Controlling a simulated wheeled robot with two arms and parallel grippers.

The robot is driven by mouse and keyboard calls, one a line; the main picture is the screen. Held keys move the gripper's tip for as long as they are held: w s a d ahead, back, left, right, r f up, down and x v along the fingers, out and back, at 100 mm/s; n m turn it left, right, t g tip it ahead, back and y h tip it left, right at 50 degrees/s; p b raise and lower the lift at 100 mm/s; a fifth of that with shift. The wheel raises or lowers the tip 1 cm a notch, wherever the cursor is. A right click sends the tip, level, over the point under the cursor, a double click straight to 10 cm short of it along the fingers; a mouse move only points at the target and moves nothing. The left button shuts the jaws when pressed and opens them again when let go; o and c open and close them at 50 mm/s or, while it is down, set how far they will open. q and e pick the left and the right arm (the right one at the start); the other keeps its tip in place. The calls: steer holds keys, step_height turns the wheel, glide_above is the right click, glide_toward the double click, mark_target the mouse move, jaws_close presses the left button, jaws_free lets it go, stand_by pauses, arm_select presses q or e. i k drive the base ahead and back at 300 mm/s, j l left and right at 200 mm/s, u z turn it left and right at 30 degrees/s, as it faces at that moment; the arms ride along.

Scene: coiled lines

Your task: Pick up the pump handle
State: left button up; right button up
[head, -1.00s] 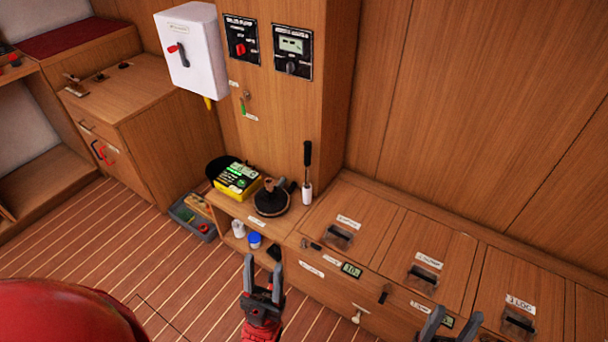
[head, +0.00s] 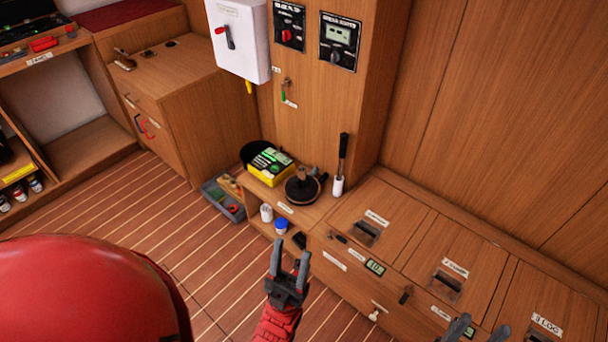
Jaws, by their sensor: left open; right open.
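What looks like the pump handle (head: 343,153), a slim black rod, stands upright in a white holder (head: 338,187) at the right end of the low shelf top, against the wood panel. My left gripper (head: 288,246) is open and empty, in front of the shelf, below and to the left of the handle in the picture, and apart from it. My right gripper (head: 481,330) is open at the bottom edge, only its fingertips showing, far to the right of the handle.
A dark round coiled item (head: 302,189) and a yellow-black box (head: 269,167) sit left of the handle. White (head: 266,213) and blue-lidded (head: 281,227) containers stand on the shelf below. Lockers with labelled lids (head: 455,266) run to the right. A grey tray (head: 219,200) lies on the floor.

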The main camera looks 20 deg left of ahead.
mark_target(344, 136)
steer(key=i+j, duration=1.15)
steer(key=i, duration=0.15)
steer(key=j+u, duration=0.05)
